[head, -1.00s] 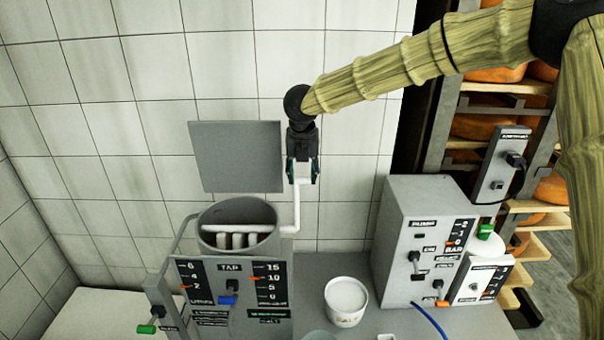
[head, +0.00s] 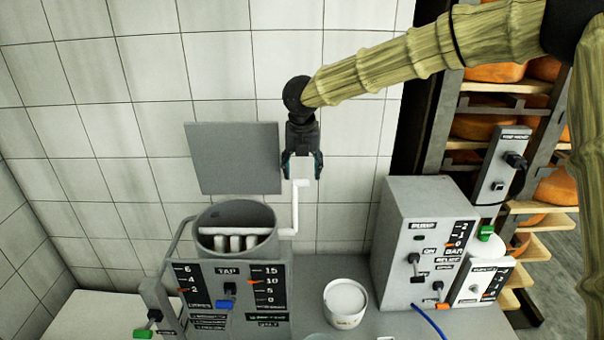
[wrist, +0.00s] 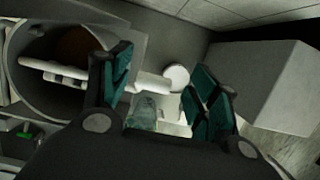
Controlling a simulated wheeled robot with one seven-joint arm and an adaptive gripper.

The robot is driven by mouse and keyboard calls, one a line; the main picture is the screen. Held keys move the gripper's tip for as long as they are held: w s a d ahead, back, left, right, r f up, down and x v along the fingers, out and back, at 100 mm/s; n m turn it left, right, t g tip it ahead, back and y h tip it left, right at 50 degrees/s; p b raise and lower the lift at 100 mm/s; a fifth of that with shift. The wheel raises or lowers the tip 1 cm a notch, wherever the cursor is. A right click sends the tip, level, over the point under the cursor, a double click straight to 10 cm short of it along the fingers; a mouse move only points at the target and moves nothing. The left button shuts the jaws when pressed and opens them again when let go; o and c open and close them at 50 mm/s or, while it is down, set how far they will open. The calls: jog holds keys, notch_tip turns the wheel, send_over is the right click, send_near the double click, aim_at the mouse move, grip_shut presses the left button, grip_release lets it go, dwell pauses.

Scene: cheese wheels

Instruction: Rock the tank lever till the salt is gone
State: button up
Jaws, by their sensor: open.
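The grey tank (head: 262,215) stands at the lower middle, with white paddle bars inside its open top. The white tank lever (head: 296,207) bends up from the tank's right side; in the wrist view it (wrist: 151,82) reaches in between my fingers. My gripper (head: 301,178) points down at the lever's upper end, its fingers open on either side of the grip. In the wrist view my gripper (wrist: 163,85) shows teal pads spread apart. Whether a pad touches the lever is unclear. No salt can be made out inside the tank.
The tank's front panel (head: 205,270) has dials and a blue tap switch (head: 228,303). A white tub (head: 345,303) stands to its right, then a grey control box (head: 405,235). A grey plate (head: 235,158) is behind the tank. Racks of orange cheeses stand at right.

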jog(key=v, duration=0.9)
jog(key=shift+d, duration=0.1)
dwell(0.9)
